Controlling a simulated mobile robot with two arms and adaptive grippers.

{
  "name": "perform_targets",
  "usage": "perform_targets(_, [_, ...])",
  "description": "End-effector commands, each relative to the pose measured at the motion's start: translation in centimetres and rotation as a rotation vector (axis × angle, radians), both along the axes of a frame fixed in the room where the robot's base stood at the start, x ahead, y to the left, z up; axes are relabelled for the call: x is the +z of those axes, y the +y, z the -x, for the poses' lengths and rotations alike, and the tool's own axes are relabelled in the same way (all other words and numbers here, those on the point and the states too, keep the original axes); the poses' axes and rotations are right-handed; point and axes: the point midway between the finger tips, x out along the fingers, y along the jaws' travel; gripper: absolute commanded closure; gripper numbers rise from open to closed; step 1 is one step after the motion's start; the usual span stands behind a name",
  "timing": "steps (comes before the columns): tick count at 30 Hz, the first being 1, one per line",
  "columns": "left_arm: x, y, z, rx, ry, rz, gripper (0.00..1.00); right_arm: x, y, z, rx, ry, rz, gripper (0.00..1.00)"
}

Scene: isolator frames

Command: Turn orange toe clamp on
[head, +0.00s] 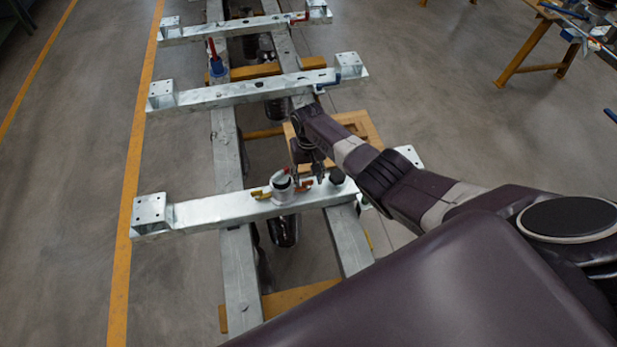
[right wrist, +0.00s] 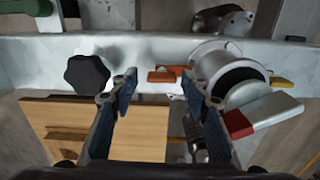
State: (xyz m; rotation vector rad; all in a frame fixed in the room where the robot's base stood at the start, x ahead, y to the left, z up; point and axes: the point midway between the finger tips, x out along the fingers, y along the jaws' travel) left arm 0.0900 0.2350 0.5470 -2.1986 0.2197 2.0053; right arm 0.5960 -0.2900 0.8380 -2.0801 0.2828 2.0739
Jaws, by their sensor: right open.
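The orange toe clamp (right wrist: 165,75) is a small orange lever on the silver crossbeam, between a black knob (right wrist: 87,75) and a round metal flange (right wrist: 215,65) in the right wrist view. In the head view a small orange-red piece (head: 305,185) shows at that spot, close to my right gripper (head: 318,168). My right gripper (right wrist: 160,92) is open and empty. Its two fingertips appear on either side of the orange lever in the picture, and I see no contact. My left gripper is not in view.
A red-and-white handle (right wrist: 262,116) and a yellow lever (right wrist: 281,82) are beside the flange, near the right finger. A wooden box (right wrist: 140,130) shows below the beam. More crossbeams (head: 250,92) lie farther along the frame. The floor left of it is clear.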

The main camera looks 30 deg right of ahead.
Motion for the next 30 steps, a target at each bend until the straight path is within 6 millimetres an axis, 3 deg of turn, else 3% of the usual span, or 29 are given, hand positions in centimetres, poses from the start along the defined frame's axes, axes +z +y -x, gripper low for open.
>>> perform_targets(8, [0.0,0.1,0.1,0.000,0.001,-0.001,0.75,1.0,0.3,0.0,0.002,0.000,-0.005,0.55])
perform_targets(24, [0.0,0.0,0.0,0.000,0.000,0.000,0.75,7.0,-0.1,0.0,0.000,-0.001,-0.002,0.55])
perform_targets(30, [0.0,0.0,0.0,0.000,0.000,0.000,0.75,7.9,-0.2,0.0,-0.001,0.000,-0.001,0.55])
